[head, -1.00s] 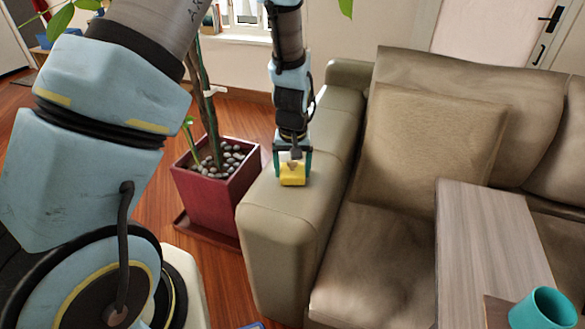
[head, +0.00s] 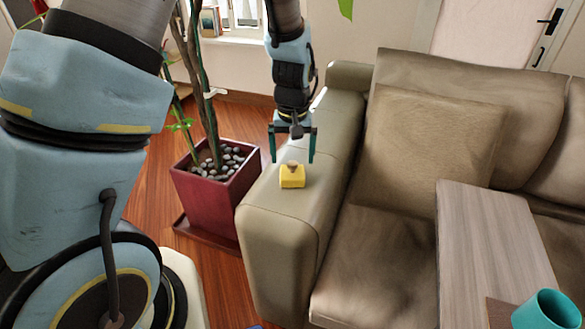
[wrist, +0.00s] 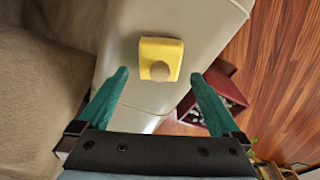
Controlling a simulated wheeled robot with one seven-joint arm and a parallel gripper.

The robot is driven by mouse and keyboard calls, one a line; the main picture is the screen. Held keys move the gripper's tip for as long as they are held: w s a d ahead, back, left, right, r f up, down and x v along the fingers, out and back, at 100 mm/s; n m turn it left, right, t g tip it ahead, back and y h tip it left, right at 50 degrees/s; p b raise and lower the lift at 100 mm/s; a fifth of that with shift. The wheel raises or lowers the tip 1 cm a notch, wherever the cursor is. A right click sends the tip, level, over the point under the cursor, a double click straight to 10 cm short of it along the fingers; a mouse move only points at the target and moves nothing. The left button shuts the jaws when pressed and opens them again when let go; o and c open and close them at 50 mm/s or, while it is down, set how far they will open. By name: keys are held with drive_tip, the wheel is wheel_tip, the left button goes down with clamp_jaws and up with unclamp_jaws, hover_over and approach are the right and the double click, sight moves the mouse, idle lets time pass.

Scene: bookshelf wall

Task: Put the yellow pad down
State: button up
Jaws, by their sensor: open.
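The yellow pad (head: 292,180) rests on top of the sofa's left armrest (head: 270,205), with a small brown knob on its upper side. In the wrist view the yellow pad (wrist: 160,55) lies on the pale armrest, beyond the fingertips. My gripper (head: 293,160) is open and empty, just above and behind the pad. In the wrist view its two green fingers (wrist: 160,75) are spread wide, with a gap between them and the pad.
A red planter (head: 215,185) with pebbles and a plant stands on the wood floor left of the armrest. A sofa cushion (head: 430,150) leans on the backrest to the right. A wooden table (head: 490,235) with a teal cup (head: 543,309) is at the right front.

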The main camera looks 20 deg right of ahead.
sight(292, 176)
wheel_tip(292, 176, up, 6)
drive_tip(key=shift+s+a, duration=0.15)
drive_tip(key=shift+s, duration=0.25)
drive_tip(key=s+a+r+n, duration=0.1)
drive_tip(key=a, duration=1.3)
drive_tip(key=s+a+r+n, duration=0.1)
drive_tip(key=a+r+n, duration=0.1)
drive_tip(key=a, duration=1.3)
drive_tip(key=shift+s+a+r, duration=0.25)
drive_tip(key=shift+a+r, duration=0.05)
